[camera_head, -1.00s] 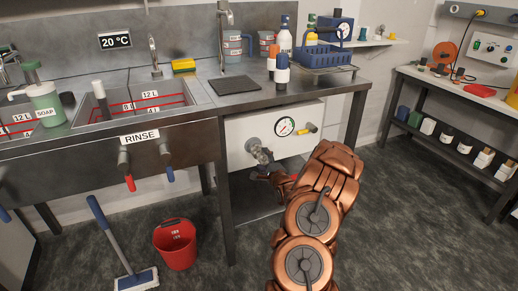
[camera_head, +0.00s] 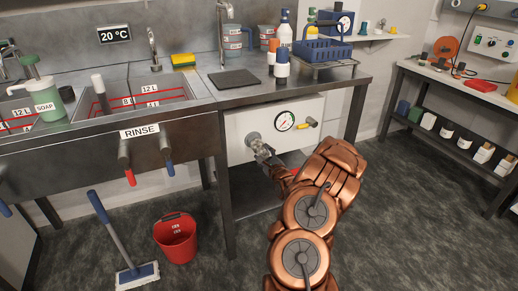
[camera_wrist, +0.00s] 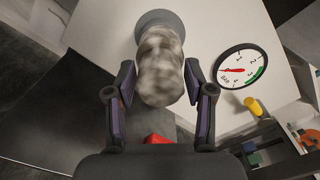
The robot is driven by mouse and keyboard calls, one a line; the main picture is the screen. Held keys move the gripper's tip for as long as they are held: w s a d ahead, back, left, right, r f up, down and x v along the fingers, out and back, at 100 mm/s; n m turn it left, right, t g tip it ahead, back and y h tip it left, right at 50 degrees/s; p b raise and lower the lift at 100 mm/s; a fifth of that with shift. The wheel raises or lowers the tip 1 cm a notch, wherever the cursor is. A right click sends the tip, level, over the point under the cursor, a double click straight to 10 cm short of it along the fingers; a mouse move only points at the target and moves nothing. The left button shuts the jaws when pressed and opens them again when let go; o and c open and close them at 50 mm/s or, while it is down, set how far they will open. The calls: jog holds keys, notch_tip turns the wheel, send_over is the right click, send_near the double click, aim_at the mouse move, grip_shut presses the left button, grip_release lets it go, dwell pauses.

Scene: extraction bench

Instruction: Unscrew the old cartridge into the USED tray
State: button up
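The old cartridge (camera_wrist: 160,65), a mottled grey-brown cylinder, sticks out from a round grey mount on the white panel. In the head view the cartridge (camera_head: 254,142) is small, left of the gauge and partly hidden by my gripper. My gripper (camera_wrist: 160,82) is open, with one dark finger on each side of the cartridge and narrow gaps showing. In the head view my gripper (camera_head: 268,157) is at the cartridge's near end. A red thing (camera_wrist: 158,139) shows below the cartridge in the wrist view; I cannot tell what it is. No tray marked USED is readable.
A pressure gauge (camera_head: 285,121) and a yellow-handled valve (camera_head: 306,124) sit right of the cartridge. The bench leg (camera_head: 224,200) stands to the left. Open floor lies to the right.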

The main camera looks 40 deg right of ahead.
jog(key=c, duration=0.9)
jog(key=n, duration=0.9)
jog(key=shift+f, duration=0.1)
jog(key=n+b, duration=0.1)
jog(key=n, duration=0.5)
jog(key=shift+b, duration=0.3)
jog(key=n+b, duration=0.2)
jog(key=n, duration=0.1)
jog(key=shift+f+n, duration=0.15)
jog(key=shift+n, duration=0.25)
jog(key=shift+o, duration=0.3)
jog(key=n+b, duration=0.3)
jog(key=shift+n, duration=0.3)
jog(key=o, duration=1.3)
jog(key=shift+r+p, duration=0.25)
jog(key=shift+p, duration=0.2)
jog(key=shift+r, duration=0.1)
